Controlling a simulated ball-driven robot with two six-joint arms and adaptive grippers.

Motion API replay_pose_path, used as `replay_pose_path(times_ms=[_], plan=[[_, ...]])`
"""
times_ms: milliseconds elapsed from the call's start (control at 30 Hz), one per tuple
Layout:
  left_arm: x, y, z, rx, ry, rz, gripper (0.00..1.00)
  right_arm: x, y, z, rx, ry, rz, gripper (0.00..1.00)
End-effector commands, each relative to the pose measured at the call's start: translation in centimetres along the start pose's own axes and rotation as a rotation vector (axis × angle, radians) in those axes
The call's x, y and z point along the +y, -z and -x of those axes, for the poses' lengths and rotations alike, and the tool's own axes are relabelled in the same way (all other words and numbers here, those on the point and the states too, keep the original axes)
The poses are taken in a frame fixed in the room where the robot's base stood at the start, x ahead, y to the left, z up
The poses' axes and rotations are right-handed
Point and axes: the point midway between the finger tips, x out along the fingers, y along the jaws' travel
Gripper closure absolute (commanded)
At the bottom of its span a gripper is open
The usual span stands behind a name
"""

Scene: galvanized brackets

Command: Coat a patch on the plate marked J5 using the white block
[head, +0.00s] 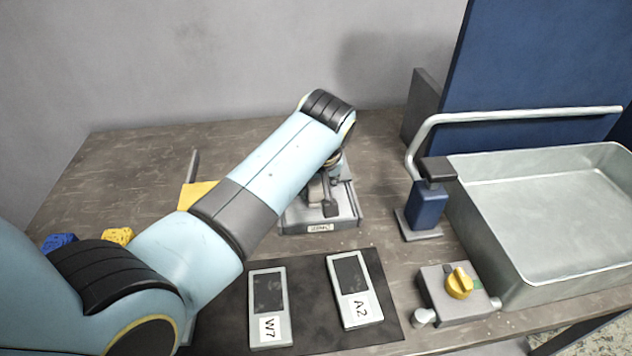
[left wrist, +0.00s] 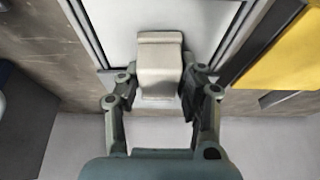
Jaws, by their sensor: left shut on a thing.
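My left gripper (head: 329,202) is over the shallow grey tray (head: 292,228) at the middle of the table. The left wrist view shows its fingers (left wrist: 160,86) shut on the white block (left wrist: 159,58), one on each side. The block is over the tray's pale floor (left wrist: 205,22); I cannot tell if it touches. Plate W7 (head: 269,304) and plate A2 (head: 354,290) lie on a dark mat (head: 318,340), each with a dark patch. No J5 label shows; my left arm covers the mat's left part. My right gripper is not in view.
A blue dispenser (head: 427,208) stands right of the tray. A box with a yellow knob (head: 459,284) and a large metal basin (head: 560,215) are at the right. A yellow sheet (head: 195,194), a blue lump (head: 59,242) and a yellow lump (head: 118,236) are at the left.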

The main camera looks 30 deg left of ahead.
Motion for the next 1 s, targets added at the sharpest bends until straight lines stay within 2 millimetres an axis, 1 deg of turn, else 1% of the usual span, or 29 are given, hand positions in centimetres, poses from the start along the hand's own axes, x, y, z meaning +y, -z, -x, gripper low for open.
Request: replay_pose_path(times_ms=[700, 1000], plan=[[0.00, -0.31, -0.84, 0.001, 0.000, 0.000, 0.88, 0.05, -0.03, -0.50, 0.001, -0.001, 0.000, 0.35], [0.00, -0.30, -0.79, 0.000, 0.000, 0.000, 0.88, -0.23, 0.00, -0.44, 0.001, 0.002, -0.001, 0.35]])
